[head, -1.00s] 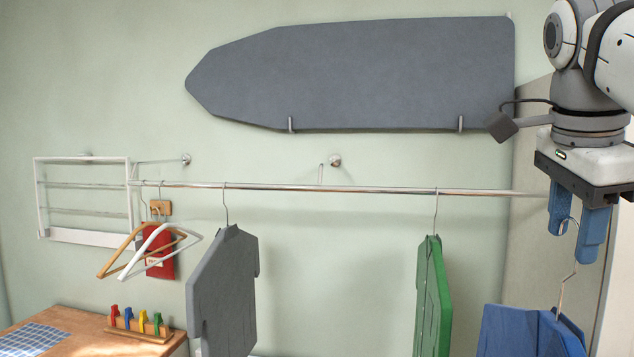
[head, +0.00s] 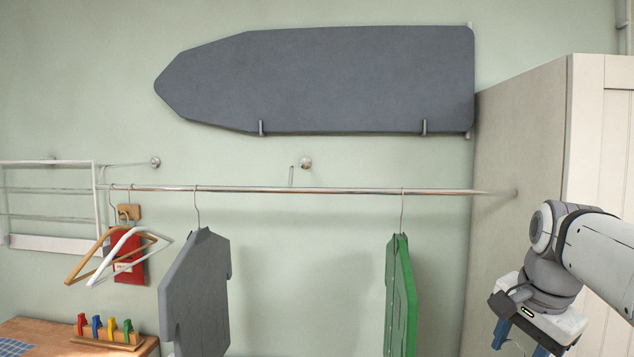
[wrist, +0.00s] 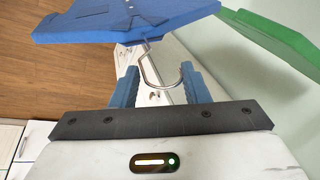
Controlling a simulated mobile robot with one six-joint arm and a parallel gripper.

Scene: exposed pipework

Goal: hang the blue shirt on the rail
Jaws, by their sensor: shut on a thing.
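The blue shirt (wrist: 125,20) shows at the top of the wrist view on its wire hanger hook (wrist: 150,68). My gripper (wrist: 160,85) is shut on that hook, between its blue fingers. In the head view my gripper (head: 518,345) is at the lower right, below the rail (head: 300,189) and right of the green shirt (head: 401,295). The blue shirt is out of the head view. The rail runs across the wall, with the grey shirt (head: 196,295) and green shirt hanging apart on it. The green shirt (wrist: 270,35) also shows in the wrist view.
A bare stretch of rail lies between the grey and green shirts. Empty hangers (head: 110,255) and a red item (head: 128,262) hang at the left. A tall cabinet (head: 535,140) stands at the right. An ironing board (head: 320,80) is mounted above the rail.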

